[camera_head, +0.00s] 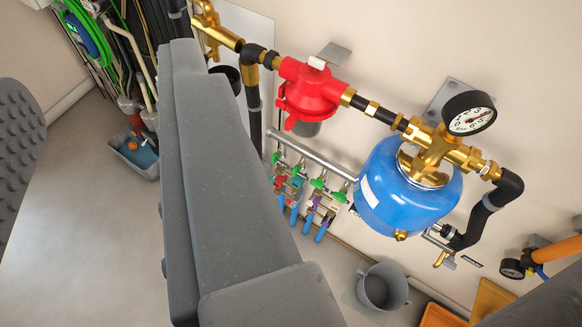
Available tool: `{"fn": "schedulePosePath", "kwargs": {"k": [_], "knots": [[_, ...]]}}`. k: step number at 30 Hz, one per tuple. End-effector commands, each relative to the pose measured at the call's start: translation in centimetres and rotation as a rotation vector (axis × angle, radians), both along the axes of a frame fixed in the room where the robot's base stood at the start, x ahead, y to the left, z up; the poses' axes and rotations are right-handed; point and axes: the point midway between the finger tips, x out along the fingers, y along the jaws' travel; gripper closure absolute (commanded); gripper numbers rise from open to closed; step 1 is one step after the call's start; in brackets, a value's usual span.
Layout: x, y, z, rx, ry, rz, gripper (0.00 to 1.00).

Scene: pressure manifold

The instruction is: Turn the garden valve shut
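A row of small valves with green handles (318,184) sits on a grey manifold pipe (307,151) low on the wall, in the middle of the view. Blue, red and purple parts hang below the handles. No readable label shows which one is the garden valve. A large grey block (225,190), which looks like part of my arm or gripper, fills the centre and may hide part of the manifold's left end. A dark, bumpy grey part shows at the left edge. No pair of fingertips can be made out, and nothing held is seen.
A blue pressure tank (405,185) with a gauge (469,113) and a red filter housing (307,92) stick out from the wall above the manifold. A grey bucket (382,288) stands below. Floor at left is clear, beside a tub (138,152) and hoses.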

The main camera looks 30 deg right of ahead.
Motion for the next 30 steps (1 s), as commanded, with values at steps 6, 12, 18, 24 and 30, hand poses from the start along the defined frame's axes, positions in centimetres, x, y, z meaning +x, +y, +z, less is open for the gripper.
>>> {"fn": "schedulePosePath", "kwargs": {"k": [6, 12, 18, 24, 30], "knots": [[5.7, 1.1, -2.2, 0.048, -0.015, 0.028, 0.66], [14.0, 2.7, -6.3, 0.134, -0.054, 0.041, 0.66], [21.5, 3.3, -11.7, 0.217, -0.091, 0.009, 0.66], [27.8, 2.8, -18.6, 0.283, -0.123, -0.065, 0.66], [32.6, 1.3, -26.7, 0.321, -0.153, -0.179, 0.66]]}}
